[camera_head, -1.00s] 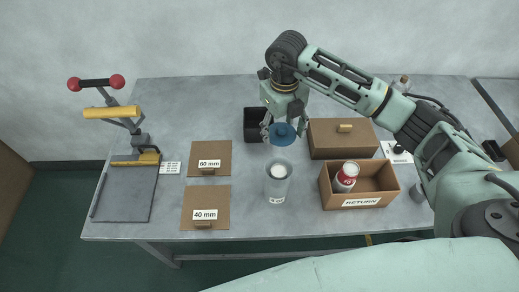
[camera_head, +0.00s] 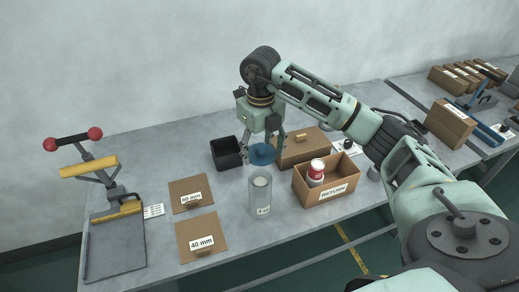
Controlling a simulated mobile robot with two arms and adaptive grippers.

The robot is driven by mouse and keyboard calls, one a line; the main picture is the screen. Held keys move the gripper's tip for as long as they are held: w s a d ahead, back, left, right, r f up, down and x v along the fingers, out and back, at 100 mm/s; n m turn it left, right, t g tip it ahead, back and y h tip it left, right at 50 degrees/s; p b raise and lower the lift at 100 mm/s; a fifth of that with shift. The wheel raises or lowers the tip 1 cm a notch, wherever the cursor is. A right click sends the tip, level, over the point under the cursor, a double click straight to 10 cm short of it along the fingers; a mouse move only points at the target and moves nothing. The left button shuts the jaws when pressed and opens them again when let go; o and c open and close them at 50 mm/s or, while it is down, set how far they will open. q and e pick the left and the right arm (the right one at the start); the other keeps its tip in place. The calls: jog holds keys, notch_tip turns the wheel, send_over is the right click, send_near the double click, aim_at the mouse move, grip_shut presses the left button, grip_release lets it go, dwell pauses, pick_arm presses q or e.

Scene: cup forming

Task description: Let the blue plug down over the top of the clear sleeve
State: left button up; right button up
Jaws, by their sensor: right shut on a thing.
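The blue plug (camera_head: 261,155) is a round disc held between the fingers of my right gripper (camera_head: 262,146). The gripper points down and is shut on the plug. The clear sleeve (camera_head: 260,196) stands upright on the grey table, with a pale round thing inside and a small label low on its front. In the picture the plug is just above the sleeve's open top. I cannot tell the exact gap or whether they line up. My left gripper is not in view.
A RETURN box (camera_head: 328,182) with a red and white can (camera_head: 316,172) stands right of the sleeve. A closed brown box (camera_head: 300,147) and a black bin (camera_head: 226,153) are behind. Boards marked 60 mm (camera_head: 190,193) and 40 mm (camera_head: 202,237) and a lever press (camera_head: 110,210) are left.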

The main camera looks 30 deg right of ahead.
aim_at(260, 181)
jog(key=shift+a+f, duration=0.1)
jog(key=shift+f, duration=0.05)
notch_tip(260, 181, down, 4)
jog(key=b, duration=0.3)
jog(key=shift+f+b, duration=0.45)
jog(key=shift+f, duration=0.25)
pick_arm(q)
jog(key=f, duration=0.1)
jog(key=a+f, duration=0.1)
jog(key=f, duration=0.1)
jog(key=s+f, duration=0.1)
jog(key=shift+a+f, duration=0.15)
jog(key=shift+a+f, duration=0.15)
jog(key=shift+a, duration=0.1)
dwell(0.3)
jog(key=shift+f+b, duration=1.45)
jog(key=shift+b, duration=0.25)
pick_arm(e)
jog(key=shift+f, duration=2)
jog(key=o, duration=1)
